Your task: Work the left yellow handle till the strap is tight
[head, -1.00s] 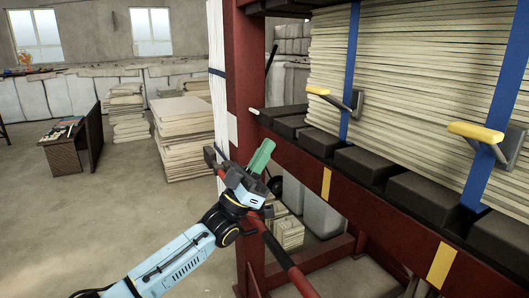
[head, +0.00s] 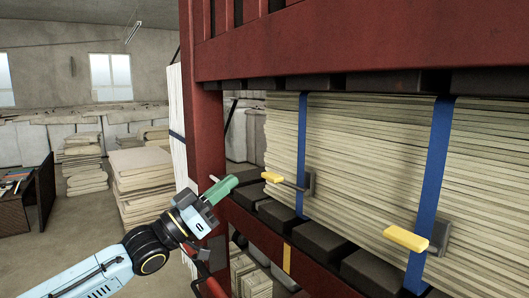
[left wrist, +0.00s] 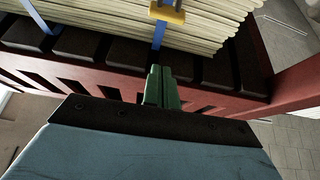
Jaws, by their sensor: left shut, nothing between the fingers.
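The left yellow handle (head: 271,177) sticks out from a dark ratchet on the left blue strap (head: 302,140), which runs down the front of a stack of pale folded cloth (head: 375,150). My left gripper (head: 234,181) has green fingers, shut and empty. In the head view its tips are just left of the handle and a little lower, with a gap visible. In the left wrist view the fingers (left wrist: 160,78) point toward the yellow handle (left wrist: 167,14), apart from it. My right gripper is not in view.
A second yellow handle (head: 406,239) is on the right blue strap (head: 433,180). A red press frame (head: 205,130) stands beside my left arm, with dark blocks (head: 320,238) under the stack. Loose cloth piles (head: 143,185) stand on the floor at left.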

